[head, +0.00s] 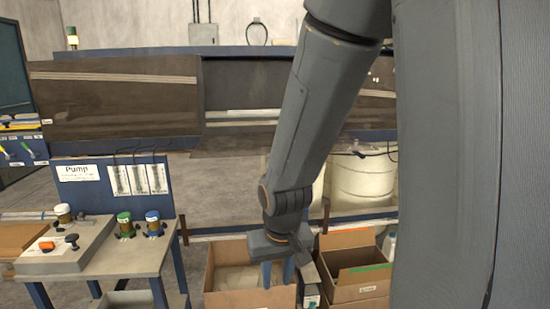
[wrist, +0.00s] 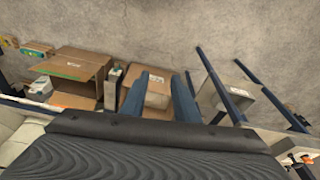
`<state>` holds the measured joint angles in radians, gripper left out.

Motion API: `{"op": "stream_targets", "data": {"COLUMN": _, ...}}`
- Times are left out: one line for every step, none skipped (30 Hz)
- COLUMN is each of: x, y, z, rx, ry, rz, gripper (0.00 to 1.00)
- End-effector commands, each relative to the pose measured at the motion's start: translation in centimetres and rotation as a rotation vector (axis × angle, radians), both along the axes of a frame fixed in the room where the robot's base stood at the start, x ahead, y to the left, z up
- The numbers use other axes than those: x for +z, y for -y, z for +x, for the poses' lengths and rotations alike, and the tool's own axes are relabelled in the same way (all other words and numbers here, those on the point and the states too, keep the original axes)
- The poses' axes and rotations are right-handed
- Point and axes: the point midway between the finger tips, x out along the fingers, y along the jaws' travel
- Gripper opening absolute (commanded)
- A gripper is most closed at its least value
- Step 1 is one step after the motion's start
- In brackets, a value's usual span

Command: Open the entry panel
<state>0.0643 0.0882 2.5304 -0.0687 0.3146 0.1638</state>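A wide dark tinted panel (head: 115,105) covers the left part of the blue-framed machine in the head view. To its right is another dark section (head: 238,88), recessed, with pale bars near its bottom edge. No label shows which one is the entry panel, and I cannot tell. My arm hides part of the machine further right. My gripper (head: 277,274) hangs low, pointing down, below and in front of the machine. Its two blue fingers are apart and empty in the wrist view (wrist: 158,95), with a cardboard box on the floor beyond them.
Open cardboard boxes (head: 353,291) stand beneath my gripper and to its right. A grey table (head: 140,262) with several capped jars and a "Pump" sign (head: 85,172) stands at left. White drums (head: 362,185) sit under the machine. Bare floor shows in the wrist view.

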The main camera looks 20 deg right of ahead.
Motion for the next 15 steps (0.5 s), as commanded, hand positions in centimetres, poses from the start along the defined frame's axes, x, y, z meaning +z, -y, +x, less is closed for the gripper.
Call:
{"op": "stream_targets", "data": {"x": 0.2, "y": 1.6, "z": 2.2, "rx": -0.070, "ry": 0.072, "rz": 0.002, "gripper": 0.28}}
{"op": "stream_targets", "data": {"x": 0.3, "y": 2.5, "z": 3.7, "rx": -0.114, "ry": 0.125, "rz": 0.008, "gripper": 0.28}}
{"op": "stream_targets", "data": {"x": 0.6, "y": 3.7, "z": 5.8, "rx": -0.174, "ry": 0.199, "rz": 0.021, "gripper": 0.28}}
{"op": "stream_targets", "data": {"x": 0.9, "y": 4.6, "z": 7.3, "rx": -0.215, "ry": 0.258, "rz": 0.034, "gripper": 0.28}}
{"op": "stream_targets", "data": {"x": 1.3, "y": 5.4, "z": 8.8, "rx": -0.258, "ry": 0.316, "rz": 0.052, "gripper": 0.28}}
{"op": "stream_targets", "data": {"x": 1.7, "y": 6.5, "z": 10.6, "rx": -0.308, "ry": 0.391, "rz": 0.080, "gripper": 0.28}}
{"op": "stream_targets", "data": {"x": 2.2, "y": 7.2, "z": 12.0, "rx": -0.343, "ry": 0.447, "rz": 0.107, "gripper": 0.28}}
{"op": "stream_targets", "data": {"x": 2.7, "y": 8.0, "z": 13.2, "rx": -0.380, "ry": 0.503, "rz": 0.136, "gripper": 0.28}}
{"op": "stream_targets", "data": {"x": 3.4, "y": 9.0, "z": 14.8, "rx": -0.425, "ry": 0.575, "rz": 0.182, "gripper": 0.28}}
{"op": "stream_targets", "data": {"x": 3.9, "y": 9.6, "z": 15.8, "rx": -0.456, "ry": 0.628, "rz": 0.219, "gripper": 0.28}}
{"op": "stream_targets", "data": {"x": 4.5, "y": 10.3, "z": 16.8, "rx": -0.486, "ry": 0.677, "rz": 0.261, "gripper": 0.28}}
{"op": "stream_targets", "data": {"x": 5.3, "y": 11.1, "z": 17.9, "rx": -0.524, "ry": 0.744, "rz": 0.321, "gripper": 0.28}}
{"op": "stream_targets", "data": {"x": 6.1, "y": 11.7, "z": 18.7, "rx": -0.550, "ry": 0.792, "rz": 0.371, "gripper": 0.28}}
{"op": "stream_targets", "data": {"x": 6.8, "y": 12.2, "z": 19.4, "rx": -0.575, "ry": 0.838, "rz": 0.424, "gripper": 0.28}}
{"op": "stream_targets", "data": {"x": 7.7, "y": 13.0, "z": 20.1, "rx": -0.606, "ry": 0.895, "rz": 0.499, "gripper": 0.28}}
